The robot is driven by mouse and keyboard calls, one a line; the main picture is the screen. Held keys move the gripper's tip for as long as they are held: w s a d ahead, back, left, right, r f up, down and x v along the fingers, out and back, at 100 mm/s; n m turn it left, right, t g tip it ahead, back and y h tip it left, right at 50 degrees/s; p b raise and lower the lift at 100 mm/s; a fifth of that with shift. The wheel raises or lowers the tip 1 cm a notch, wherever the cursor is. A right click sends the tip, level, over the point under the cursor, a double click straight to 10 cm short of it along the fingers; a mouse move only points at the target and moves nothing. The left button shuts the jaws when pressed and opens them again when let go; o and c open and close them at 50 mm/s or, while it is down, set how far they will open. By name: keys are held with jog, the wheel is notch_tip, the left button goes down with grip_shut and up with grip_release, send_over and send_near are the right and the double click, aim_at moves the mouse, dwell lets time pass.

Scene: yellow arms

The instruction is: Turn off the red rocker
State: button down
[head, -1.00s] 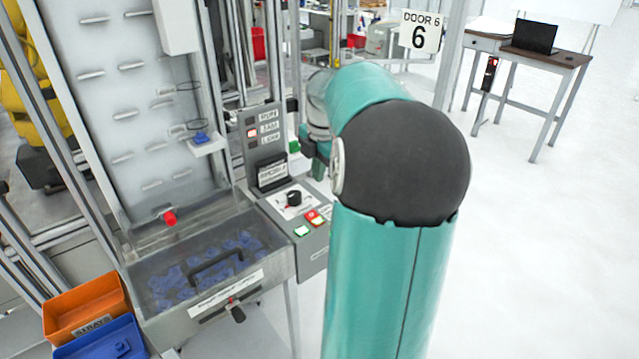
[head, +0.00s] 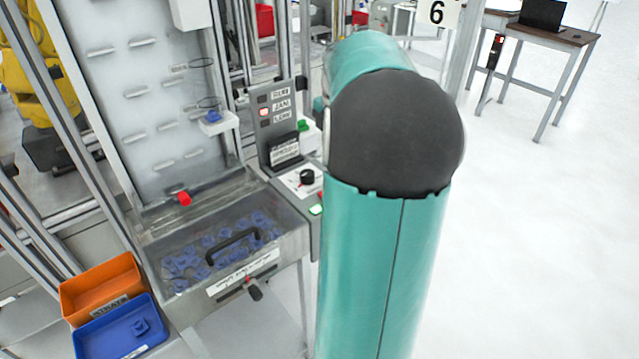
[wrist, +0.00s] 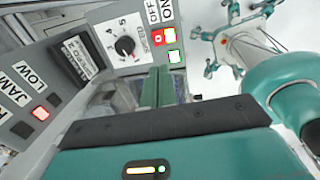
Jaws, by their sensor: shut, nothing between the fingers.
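In the head view my arm hides most of the rocker. My gripper (wrist: 159,72) is shut and empty, its green fingers together. In the wrist view the fingertips appear just below the rocker, near the green-lit button (wrist: 176,56). I cannot tell how far they are from the panel. The gripper is hidden behind my arm in the head view.
A black knob (wrist: 125,46) with a number dial sits beside the rocker on the grey control panel (head: 277,125). A lit red JAM lamp (wrist: 40,112) is on the panel. A clear-lidded bin (head: 225,245) of blue parts and orange (head: 100,285) and blue trays (head: 120,330) stand left.

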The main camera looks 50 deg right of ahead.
jog(key=f, duration=0.4)
jog(key=w+f, duration=0.1)
jog(key=f, duration=0.4)
jog(key=w+f, duration=0.1)
jog(key=f, duration=0.4)
jog(key=shift+d, duration=0.2)
jog(key=shift+w+f, duration=0.15)
jog(key=shift+f, duration=0.15)
